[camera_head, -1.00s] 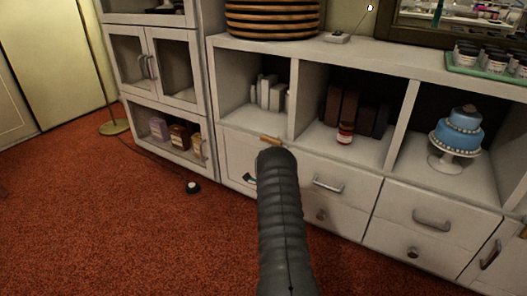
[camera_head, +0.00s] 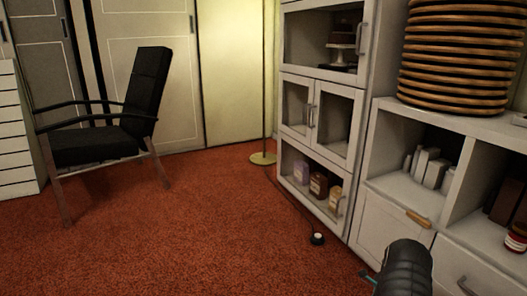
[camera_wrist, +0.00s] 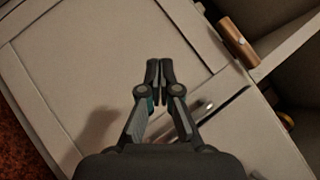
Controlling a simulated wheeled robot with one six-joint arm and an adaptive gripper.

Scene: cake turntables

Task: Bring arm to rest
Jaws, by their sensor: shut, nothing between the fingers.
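My gripper (camera_wrist: 159,68) shows in the wrist view with its two fingertips together and nothing between them. It is in front of the pale drawer front (camera_wrist: 110,50) of the low cabinet. A wooden-coloured handle (camera_wrist: 238,42) lies beyond the fingertips to the upper right, apart from them. In the head view a dark part of my arm (camera_head: 405,268) shows at the lower right, in front of the cabinet.
The white cabinet (camera_head: 388,190) and the tall glass-door unit (camera_head: 290,88) stand on the right. A small black object (camera_head: 317,238) lies on the red carpet (camera_head: 190,220). A black chair (camera_head: 110,135) stands at left. The carpet between is clear.

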